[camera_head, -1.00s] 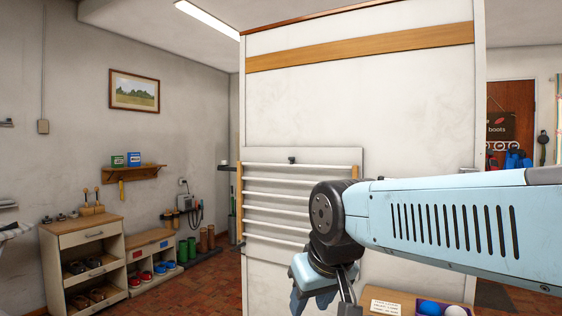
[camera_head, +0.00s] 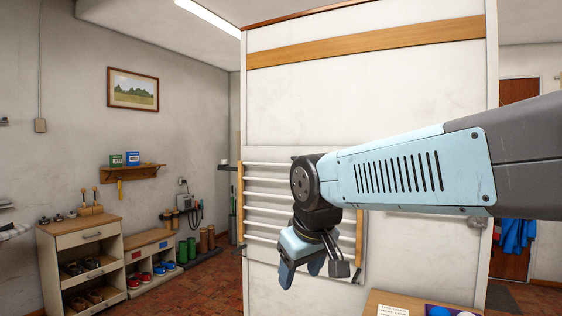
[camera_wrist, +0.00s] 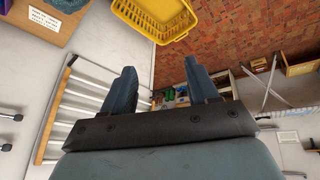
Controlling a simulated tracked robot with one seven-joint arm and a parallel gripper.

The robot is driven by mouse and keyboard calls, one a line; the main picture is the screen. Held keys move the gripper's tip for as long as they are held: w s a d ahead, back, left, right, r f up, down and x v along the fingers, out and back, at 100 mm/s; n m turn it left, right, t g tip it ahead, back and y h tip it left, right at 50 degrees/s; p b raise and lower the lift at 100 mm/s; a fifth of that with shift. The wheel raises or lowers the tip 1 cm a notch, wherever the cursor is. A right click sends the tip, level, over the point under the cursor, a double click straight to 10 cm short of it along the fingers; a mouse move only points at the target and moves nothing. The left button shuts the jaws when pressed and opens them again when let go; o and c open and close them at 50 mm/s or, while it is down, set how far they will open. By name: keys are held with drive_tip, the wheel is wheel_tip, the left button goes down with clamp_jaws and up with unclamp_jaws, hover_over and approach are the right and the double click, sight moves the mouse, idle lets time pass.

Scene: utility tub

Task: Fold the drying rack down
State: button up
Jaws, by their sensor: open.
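The drying rack (camera_head: 265,196) has white bars between wooden side rails and stands upright, flat against the white wall panel. It also shows in the wrist view (camera_wrist: 87,88), left of the fingers. My gripper (camera_head: 302,272) hangs in front of the rack's lower right part in the head view, fingers pointing down. In the wrist view its two fingers (camera_wrist: 160,80) are spread apart with nothing between them. The fingers appear clear of the rack. My wrist hides part of the rack's upper right and middle bars.
A wooden-topped box with a white label (camera_head: 393,311) stands low at the right. A yellow basket (camera_wrist: 150,18) is at the top of the wrist view. A shoe cabinet (camera_head: 85,236) stands at the left wall. The brick floor (camera_head: 208,292) left of the panel has free room.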

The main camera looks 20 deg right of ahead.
drive_tip(key=w+d+r+n+g+h, duration=0.1)
drive_tip(key=w+d+r+n+h, duration=0.3)
drive_tip(key=w, duration=0.7)
drive_tip(key=w+d+r+n+h, duration=0.2)
drive_tip(key=w+d+r+n, duration=0.1)
drive_tip(key=w+d, duration=0.55)
drive_tip(key=w+d+r+n+g+h, duration=0.15)
drive_tip(key=w+d+r+n, duration=0.25)
drive_tip(key=w, duration=0.8)
drive_tip(key=w+a+r+n+t+h, duration=0.1)
drive_tip(key=w+a+r+n+h, duration=0.15)
drive_tip(key=w, duration=0.45)
drive_tip(key=w+a+r+n+h, duration=0.1)
drive_tip(key=w+r+n+h, duration=0.2)
drive_tip(key=w, duration=0.4)
drive_tip(key=w+a+r+n+t+h, duration=0.1)
drive_tip(key=w+n+h, duration=0.25)
drive_tip(key=w, duration=0.35)
drive_tip(key=x, duration=1.3)
drive_tip(key=shift+d+m, duration=0.2)
drive_tip(key=shift+m, duration=0.1)
clamp_jaws()
